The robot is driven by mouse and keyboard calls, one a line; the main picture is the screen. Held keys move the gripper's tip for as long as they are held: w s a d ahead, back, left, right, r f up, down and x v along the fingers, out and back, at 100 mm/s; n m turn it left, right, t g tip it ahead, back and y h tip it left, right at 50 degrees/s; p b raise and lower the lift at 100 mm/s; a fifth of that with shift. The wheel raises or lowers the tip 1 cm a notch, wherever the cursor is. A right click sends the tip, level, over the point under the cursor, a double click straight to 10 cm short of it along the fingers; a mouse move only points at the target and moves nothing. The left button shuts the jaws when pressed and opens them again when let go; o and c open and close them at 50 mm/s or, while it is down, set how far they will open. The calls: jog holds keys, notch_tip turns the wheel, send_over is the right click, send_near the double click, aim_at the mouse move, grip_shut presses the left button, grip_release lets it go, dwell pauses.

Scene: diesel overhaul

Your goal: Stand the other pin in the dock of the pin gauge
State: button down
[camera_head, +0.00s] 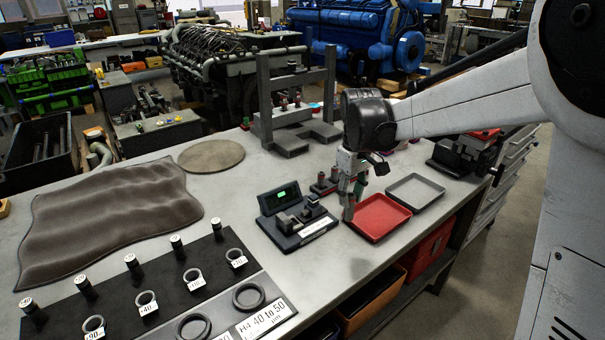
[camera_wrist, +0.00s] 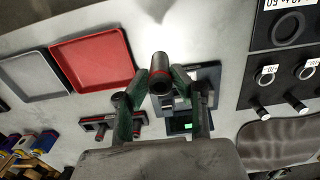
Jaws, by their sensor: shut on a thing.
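My gripper (camera_head: 352,188) is shut on a dark cylindrical pin (camera_wrist: 160,66) that shows a red band near the fingers. The pin (camera_head: 348,212) points down over the bench, between the gauge and the red tray. The pin gauge (camera_head: 291,238) is a dark base with a green-lit display (camera_head: 281,194) and metal blocks, to the left of my gripper. In the wrist view the gauge (camera_wrist: 205,76) is partly hidden behind the pin and fingers. Its dock cannot be made out clearly. A small red-and-dark rack (camera_head: 326,185) with pin-like pieces stands just behind my gripper.
A red tray (camera_head: 381,230) and a grey tray (camera_head: 428,183) lie to the right. A black board (camera_head: 165,289) with rings and upright plugs lies front left, by a dark mat (camera_head: 105,215). A grey frame (camera_head: 264,95) stands behind.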

jog(key=w+a+f+n+p, duration=0.2)
jog(key=w+a+n, duration=0.2)
jog(key=a+n, duration=0.3)
jog(key=w+a+f+n+p, duration=0.1)
jog(key=w+a+f+n, duration=0.1)
jog(key=w+a+n, duration=0.3)
jog(key=a+n, duration=0.3)
jog(key=n, duration=0.3)
jog(key=shift+f+p, duration=0.15)
jog(key=shift+p, duration=0.2)
jog(key=shift+b, duration=0.45)
dwell(0.7)
jog(key=shift+f, duration=0.25)
dwell(0.4)
jog(key=shift+f+b, duration=0.3)
jog(key=shift+b, duration=0.25)
jog(key=shift+f+b, duration=0.7)
jog(key=shift+f, duration=0.1)
dwell(0.4)
jog(key=shift+f+b, duration=0.3)
